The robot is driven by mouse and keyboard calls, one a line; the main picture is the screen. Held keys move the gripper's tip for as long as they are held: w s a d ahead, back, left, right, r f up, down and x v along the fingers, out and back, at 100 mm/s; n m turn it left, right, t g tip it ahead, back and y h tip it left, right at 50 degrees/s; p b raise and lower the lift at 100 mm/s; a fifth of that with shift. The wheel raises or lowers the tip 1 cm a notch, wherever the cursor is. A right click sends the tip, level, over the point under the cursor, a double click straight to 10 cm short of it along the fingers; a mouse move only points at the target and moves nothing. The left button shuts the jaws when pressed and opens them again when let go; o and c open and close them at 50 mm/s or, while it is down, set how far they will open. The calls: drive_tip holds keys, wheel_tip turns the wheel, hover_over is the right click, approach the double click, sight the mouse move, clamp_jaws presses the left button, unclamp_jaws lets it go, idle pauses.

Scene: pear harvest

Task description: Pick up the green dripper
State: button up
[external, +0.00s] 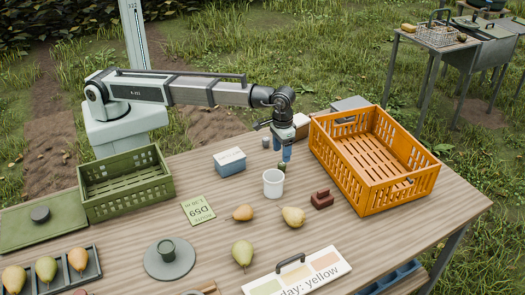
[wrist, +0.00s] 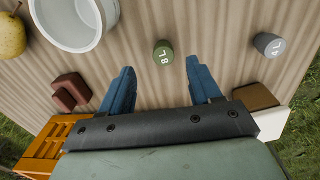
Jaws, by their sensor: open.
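The green dripper looks like a small dark green cylinder with white figures on its top (wrist: 163,52). It stands on the wooden table and also shows in the external view (external: 282,167), just below and in front of my gripper (external: 282,155). In the wrist view my gripper (wrist: 161,68) has its two blue fingers apart. The green piece lies in line with the gap between them, slightly beyond the fingertips. Nothing is held. Whether the fingers reach down to the piece's height I cannot tell.
A white cup (external: 273,183) stands close in front of the green piece, with a dark red block (external: 321,200) to the right. A grey numbered cylinder (wrist: 268,45) stands to the other side. An orange crate (external: 395,195) is at right, a blue-grey box (external: 229,163) at left.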

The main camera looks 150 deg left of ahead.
sight(282, 164)
drive_tip(key=shift+s+a+f, duration=0.1)
drive_tip(key=shift+f, duration=1.75)
drive_tip(key=shift+s+a+f, duration=0.1)
drive_tip(key=shift+f, duration=1.7)
drive_tip(key=c, duration=1.1)
